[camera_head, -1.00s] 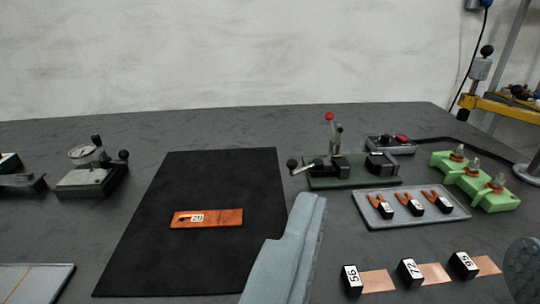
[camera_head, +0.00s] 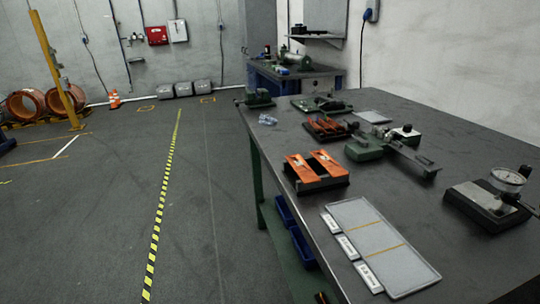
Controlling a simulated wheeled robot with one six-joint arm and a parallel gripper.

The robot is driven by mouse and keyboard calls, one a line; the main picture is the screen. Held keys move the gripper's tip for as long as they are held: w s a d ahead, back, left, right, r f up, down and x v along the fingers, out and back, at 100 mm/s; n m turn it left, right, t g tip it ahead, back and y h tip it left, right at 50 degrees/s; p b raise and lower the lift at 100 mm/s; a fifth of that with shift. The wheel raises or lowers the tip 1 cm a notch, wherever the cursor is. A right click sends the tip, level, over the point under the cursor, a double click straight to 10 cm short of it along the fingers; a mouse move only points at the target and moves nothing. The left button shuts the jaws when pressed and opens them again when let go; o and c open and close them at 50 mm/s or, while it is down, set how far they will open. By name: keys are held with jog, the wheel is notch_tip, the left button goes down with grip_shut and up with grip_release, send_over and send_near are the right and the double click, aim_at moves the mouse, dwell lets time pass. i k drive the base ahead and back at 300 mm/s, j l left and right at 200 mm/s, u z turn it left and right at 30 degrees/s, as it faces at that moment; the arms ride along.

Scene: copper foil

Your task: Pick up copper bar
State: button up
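Two orange-copper bars (camera_head: 301,168) lie side by side on a black holder (camera_head: 322,185) near the left edge of the grey workbench (camera_head: 470,262). Each bar has a dark mark that I cannot read. The labelled copper bar on the black mat is out of this view. My gripper does not show in this view.
A light tray (camera_head: 366,236) with labels along its left side lies at the front. A green-based tool (camera_head: 385,145) and a dial gauge (camera_head: 494,195) stand on the bench. Open floor (camera_head: 90,220) with a yellow-black stripe (camera_head: 163,210) lies left.

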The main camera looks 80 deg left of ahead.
aim_at(335, 170)
jog(key=k+l+u, duration=0.1)
jog(key=u, duration=1.4)
